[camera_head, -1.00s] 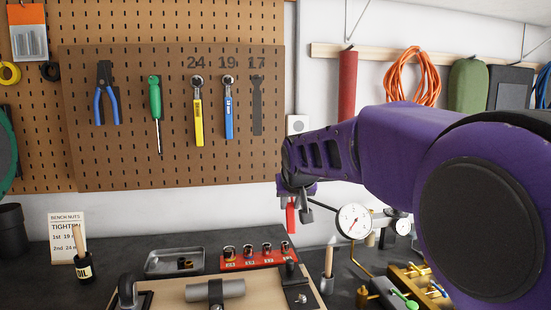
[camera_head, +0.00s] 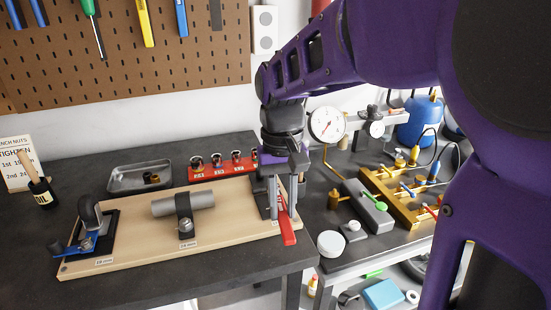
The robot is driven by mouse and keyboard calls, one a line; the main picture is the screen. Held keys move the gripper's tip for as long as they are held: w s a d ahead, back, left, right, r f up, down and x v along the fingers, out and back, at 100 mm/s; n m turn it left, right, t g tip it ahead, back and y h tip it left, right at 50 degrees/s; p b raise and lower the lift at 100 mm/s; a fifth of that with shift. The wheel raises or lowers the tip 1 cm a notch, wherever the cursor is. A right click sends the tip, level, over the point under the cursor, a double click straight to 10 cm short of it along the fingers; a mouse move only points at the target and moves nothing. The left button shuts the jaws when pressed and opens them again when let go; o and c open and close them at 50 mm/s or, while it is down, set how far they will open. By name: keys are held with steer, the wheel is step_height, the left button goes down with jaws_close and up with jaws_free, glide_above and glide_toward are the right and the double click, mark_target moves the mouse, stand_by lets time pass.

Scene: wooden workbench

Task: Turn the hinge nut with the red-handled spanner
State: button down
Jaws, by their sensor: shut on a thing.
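My gripper (camera_head: 284,190) points down over the right end of the wooden board and is shut on the red-handled spanner (camera_head: 287,229). The red handle hangs out below the fingers, slanting toward the board's front right edge. The spanner's head is hidden by the fingers. The hinge (camera_head: 262,196) shows as a dark plate just left of and behind the fingers. Its nut is hidden, so I cannot tell whether the spanner touches it.
A metal tray (camera_head: 135,180) and red socket rack (camera_head: 222,171) stand behind. A dial gauge (camera_head: 326,125) stands close right of my gripper.

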mark_target(282, 212)
steer(key=shift+f+b, duration=1.15)
steer(key=shift+f, duration=0.55)
steer(key=shift+f+b, duration=0.35)
steer(key=shift+f, duration=0.4)
steer(key=shift+a+r+m+p, duration=0.1)
steer(key=shift+a+m+p, duration=0.2)
steer(key=shift+a+m, duration=0.75)
steer(key=shift+m, duration=0.15)
steer(key=shift+w+a+m+y+p, duration=0.15)
steer(key=shift+a+m+y+p, duration=0.15)
steer(key=shift+a+m+p, duration=0.55)
steer(key=shift+a+m, duration=0.15)
steer(key=shift+m, duration=0.2)
